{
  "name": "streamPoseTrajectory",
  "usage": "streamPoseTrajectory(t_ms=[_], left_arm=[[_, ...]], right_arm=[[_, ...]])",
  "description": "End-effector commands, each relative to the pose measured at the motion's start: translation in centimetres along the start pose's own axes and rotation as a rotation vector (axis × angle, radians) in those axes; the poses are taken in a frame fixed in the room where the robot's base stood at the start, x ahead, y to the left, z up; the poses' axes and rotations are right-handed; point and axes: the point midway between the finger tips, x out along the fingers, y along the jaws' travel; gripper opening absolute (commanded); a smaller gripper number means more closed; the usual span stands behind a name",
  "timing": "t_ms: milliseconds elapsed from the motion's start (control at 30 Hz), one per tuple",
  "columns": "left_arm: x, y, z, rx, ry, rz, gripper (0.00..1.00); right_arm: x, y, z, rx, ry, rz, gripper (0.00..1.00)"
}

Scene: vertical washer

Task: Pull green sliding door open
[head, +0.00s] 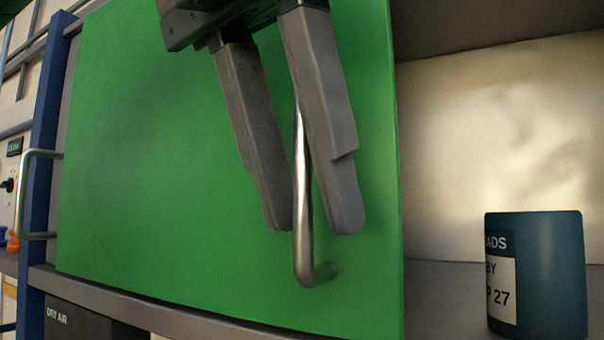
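The green sliding door (150,150) fills the left and middle of the head view. Its right edge stands beside an uncovered bay. A vertical silver bar handle (304,250) is mounted near the door's right side. My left gripper (312,228) comes down from the top with its two fingers apart. The lower part of the handle runs between the fingers, close to the left finger, with a small gap to the right one. The right finger hides the handle's upper part. Whether either finger touches the bar is unclear. My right gripper is out of view.
A teal container (552,275) with a pale label stands in the bay to the right of the door. A second silver handle (26,195) shows by a blue post (47,130) at the left. A grey ledge (150,312) runs below the door.

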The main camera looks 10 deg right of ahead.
Motion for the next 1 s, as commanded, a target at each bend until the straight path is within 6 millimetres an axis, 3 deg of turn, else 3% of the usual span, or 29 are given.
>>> streamPoseTrajectory(t_ms=[367, 567, 867, 1000], left_arm=[[-0.1, 0.0, 0.0, 0.0, 0.001, 0.001, 0.28], [-1.4, 0.0, 0.0, -0.001, 0.0, 0.0, 0.28], [-5.8, -0.1, 0.0, -0.002, -0.001, -0.001, 0.28], [-9.0, -0.1, 0.0, -0.003, -0.003, 0.001, 0.28]], right_arm=[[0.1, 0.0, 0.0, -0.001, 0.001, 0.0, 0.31], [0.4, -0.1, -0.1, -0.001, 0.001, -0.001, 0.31], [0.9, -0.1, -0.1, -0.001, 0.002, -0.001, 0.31], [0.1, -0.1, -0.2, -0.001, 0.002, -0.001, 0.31]])
